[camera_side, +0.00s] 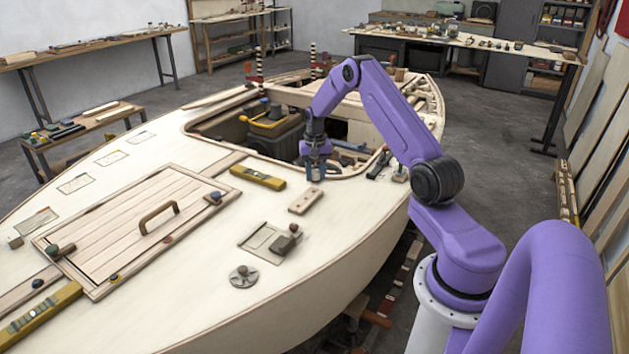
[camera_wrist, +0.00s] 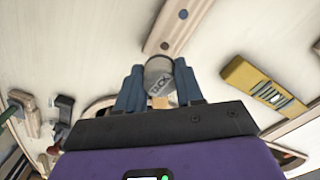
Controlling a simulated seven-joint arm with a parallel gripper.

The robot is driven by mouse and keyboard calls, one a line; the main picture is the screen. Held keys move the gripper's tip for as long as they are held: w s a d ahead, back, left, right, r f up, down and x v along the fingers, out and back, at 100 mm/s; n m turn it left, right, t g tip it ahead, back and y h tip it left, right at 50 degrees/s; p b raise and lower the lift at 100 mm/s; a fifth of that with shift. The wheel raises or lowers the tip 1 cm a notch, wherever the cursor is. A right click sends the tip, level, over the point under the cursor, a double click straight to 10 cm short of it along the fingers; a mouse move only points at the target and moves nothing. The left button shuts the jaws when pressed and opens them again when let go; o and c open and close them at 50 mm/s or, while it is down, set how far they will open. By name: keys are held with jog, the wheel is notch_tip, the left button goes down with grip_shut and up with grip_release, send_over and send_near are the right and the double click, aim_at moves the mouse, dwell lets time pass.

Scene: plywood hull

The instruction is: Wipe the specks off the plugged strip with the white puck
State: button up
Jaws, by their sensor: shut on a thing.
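The white puck (camera_wrist: 159,72), pale grey with dark lettering on it, is clamped between the blue fingers of my gripper (camera_wrist: 160,88) in the wrist view. In the side view my gripper (camera_side: 316,172) points down at the near edge of the cockpit opening, just behind the plugged strip (camera_side: 305,201); the puck is hard to make out there. In the wrist view the strip (camera_wrist: 175,25) is a short wooden bar with round dark spots, and the puck covers its lower end. I cannot tell plugs from specks, or whether the puck touches the strip.
A yellow level (camera_side: 257,178) lies left of the strip; it also shows in the wrist view (camera_wrist: 262,85). A recessed plate with a dark block (camera_side: 270,240) and a round metal fitting (camera_side: 243,276) lie nearer. A hatch with a raised handle (camera_side: 159,215) is at left.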

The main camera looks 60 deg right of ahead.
jog(key=shift+r, duration=2.2)
